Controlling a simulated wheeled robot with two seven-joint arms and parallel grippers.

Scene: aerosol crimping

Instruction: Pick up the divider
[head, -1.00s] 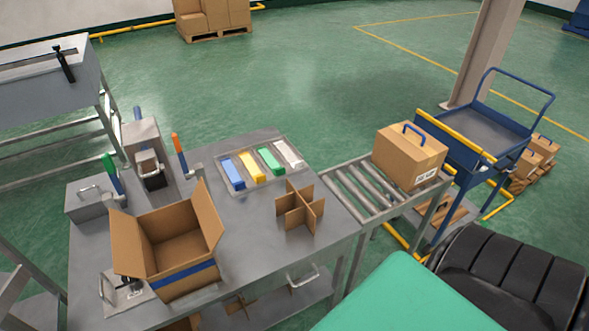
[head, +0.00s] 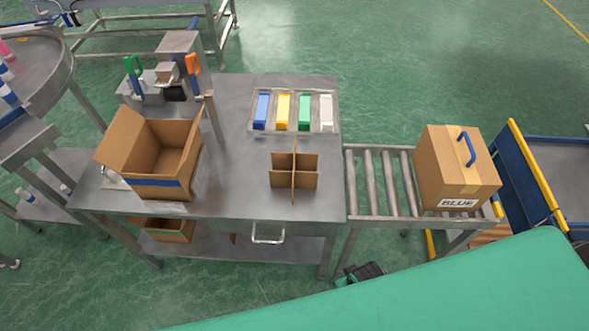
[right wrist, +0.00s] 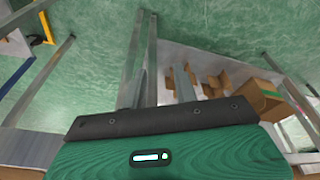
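The cardboard divider (head: 295,172), crossed brown panels forming open cells, stands upright on the grey metal bench (head: 235,206), right of the open carton and in front of the tray of coloured blocks. Nothing is touching it. My left gripper is not in view. A small black part (head: 362,272), perhaps of my right gripper, shows low by the bench's front right leg, beyond my green body; its fingers cannot be made out.
An open carton (head: 150,175) with a blue stripe stands left of the divider. A tray (head: 257,133) holds coloured blocks behind it. A roller conveyor (head: 377,178) on the right carries a closed box (head: 455,170) marked BLUE. Brown cardboard pieces (right wrist: 213,84) show in the right wrist view.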

